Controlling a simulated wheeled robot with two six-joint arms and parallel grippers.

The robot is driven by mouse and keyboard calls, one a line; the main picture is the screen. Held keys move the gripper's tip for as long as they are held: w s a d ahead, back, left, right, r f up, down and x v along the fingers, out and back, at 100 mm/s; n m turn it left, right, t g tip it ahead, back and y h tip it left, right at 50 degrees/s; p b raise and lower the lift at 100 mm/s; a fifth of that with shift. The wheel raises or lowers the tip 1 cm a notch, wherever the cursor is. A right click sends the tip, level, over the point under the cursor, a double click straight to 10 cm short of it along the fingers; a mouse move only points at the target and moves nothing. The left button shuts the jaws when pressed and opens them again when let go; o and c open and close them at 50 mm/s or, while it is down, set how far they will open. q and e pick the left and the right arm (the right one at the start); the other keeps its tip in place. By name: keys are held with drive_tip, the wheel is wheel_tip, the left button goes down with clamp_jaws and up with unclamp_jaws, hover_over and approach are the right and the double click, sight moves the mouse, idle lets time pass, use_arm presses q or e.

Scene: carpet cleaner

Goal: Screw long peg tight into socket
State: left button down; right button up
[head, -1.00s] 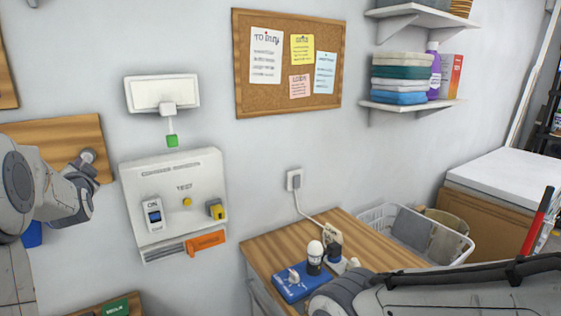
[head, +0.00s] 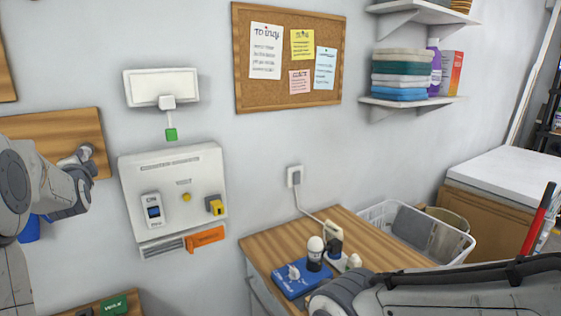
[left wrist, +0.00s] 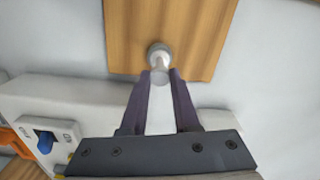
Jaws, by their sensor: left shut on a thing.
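The long peg (left wrist: 159,57) is a pale grey, round-ended piece at the wooden wall board (left wrist: 205,45), seen nearly end-on in the left wrist view. My left gripper (left wrist: 160,76) has its two dark fingers on either side of the peg's near end and is shut on it. In the head view my left gripper (head: 82,160) is at the right part of the board (head: 55,135), mostly hidden by my own wrist. The socket is hidden behind the peg, so I cannot tell how deep the peg sits. My right gripper is out of view; only my right arm shows.
A white wall panel (head: 205,160) with a switch and yellow knobs is close to the right of my left wrist. An orange tag (head: 205,237) is at its lower edge. A wooden-topped cabinet (head: 265,245) carries a blue block (head: 285,285) and plugs near my right arm.

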use_arm(q)
drive_tip(key=shift+r+m, duration=0.15)
drive_tip(key=shift+m, duration=0.85)
drive_tip(key=c, duration=0.6)
unclamp_jaws()
drive_tip(key=shift+w, duration=0.15)
drive_tip(key=shift+f, duration=0.2)
drive_tip(key=shift+b+v, duration=2.25)
drive_tip(key=shift+v, duration=2.35)
